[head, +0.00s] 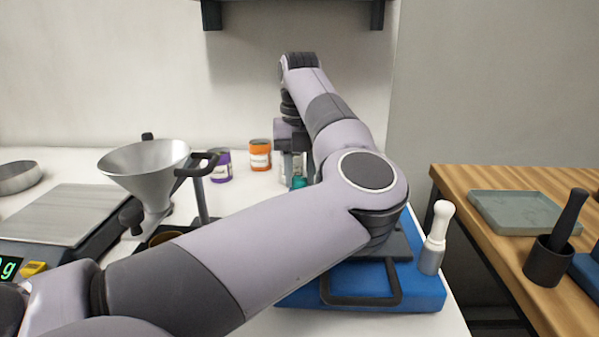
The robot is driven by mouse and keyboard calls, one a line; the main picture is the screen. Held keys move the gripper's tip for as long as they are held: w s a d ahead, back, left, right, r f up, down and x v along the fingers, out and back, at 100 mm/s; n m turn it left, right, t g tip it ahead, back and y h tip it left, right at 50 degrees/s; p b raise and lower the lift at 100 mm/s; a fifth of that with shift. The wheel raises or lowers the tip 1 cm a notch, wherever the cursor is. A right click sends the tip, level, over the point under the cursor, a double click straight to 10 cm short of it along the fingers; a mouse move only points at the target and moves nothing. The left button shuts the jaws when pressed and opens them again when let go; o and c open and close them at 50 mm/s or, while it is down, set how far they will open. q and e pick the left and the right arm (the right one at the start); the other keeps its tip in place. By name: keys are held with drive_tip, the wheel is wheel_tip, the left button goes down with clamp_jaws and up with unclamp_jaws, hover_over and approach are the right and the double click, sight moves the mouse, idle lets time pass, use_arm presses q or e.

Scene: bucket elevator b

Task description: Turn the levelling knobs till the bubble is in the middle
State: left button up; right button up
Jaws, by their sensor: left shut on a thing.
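My left arm reaches across the middle of the view, and its gripper (297,178) points down at the back of the bench. Its fingers are shut on a small teal knob (298,183), which shows only in part between and below them. A blue base (425,292) with a dark grey plate and a dark handle (362,300) at its front stands under my arm. My arm hides most of this base. No bubble and no other knob can be made out. My right gripper is not in view.
A metal funnel (146,170) on a stand and a scale (58,216) are at left. Purple (221,166) and orange (260,155) jars stand at the back. A white-handled tool (437,238) stands right of the base. A wooden table (455,180) holds a tray (525,212) and a mortar (548,262).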

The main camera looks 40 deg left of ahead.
sight(299, 178)
use_arm(q)
drive_tip(key=o, duration=1)
drive_tip(key=shift+o, duration=0.2)
drive_tip(key=shift+r+p, duration=0.35)
drive_tip(key=shift+r, duration=3.3)
